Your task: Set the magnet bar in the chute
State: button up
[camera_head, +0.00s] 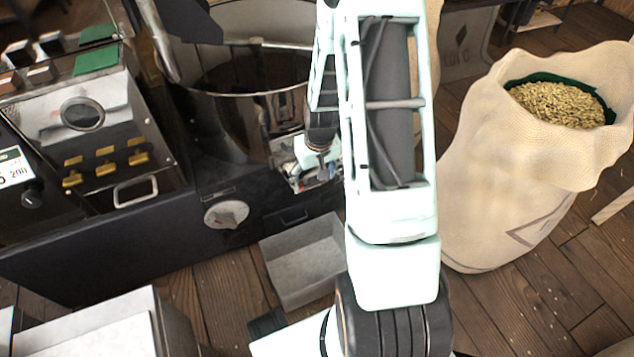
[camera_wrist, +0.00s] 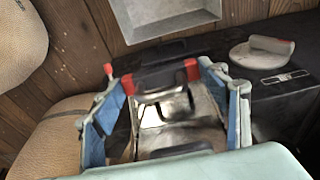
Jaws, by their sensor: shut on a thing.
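My gripper (camera_head: 318,160) is at the front of the roaster, partly hidden behind my arm in the head view. The bar lies crosswise between the fingertips. The shiny metal chute (camera_wrist: 170,108) shows just below the bar in the wrist view. In the head view a small part of the chute (camera_head: 295,180) shows below my gripper. I cannot tell whether the bar touches the chute.
The dark roaster with its steel drum (camera_head: 235,110) stands behind. A grey open tray (camera_head: 300,262) lies on the wooden floor below. A large sack of beans (camera_head: 530,170) stands at right.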

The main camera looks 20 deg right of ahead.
jog(key=shift+w+f, duration=0.25)
jog(key=shift+w, duration=0.3)
jog(key=shift+w+f, duration=0.2)
jog(key=shift+w, duration=0.3)
jog(key=shift+w+f+b, duration=0.5)
jog(key=shift+w+b, duration=0.2)
jog(key=shift+f+b, duration=0.3)
jog(key=shift+f, duration=0.05)
jog(key=shift+c, duration=0.4)
jog(key=c, duration=0.6)
jog(key=o, duration=2)
jog(key=shift+f, duration=0.35)
jog(key=shift+o, duration=0.3)
jog(key=shift+r, duration=0.1)
jog(key=shift+r, duration=0.1)
notch_tip(320, 180, up, 12)
jog(key=s, duration=0.2)
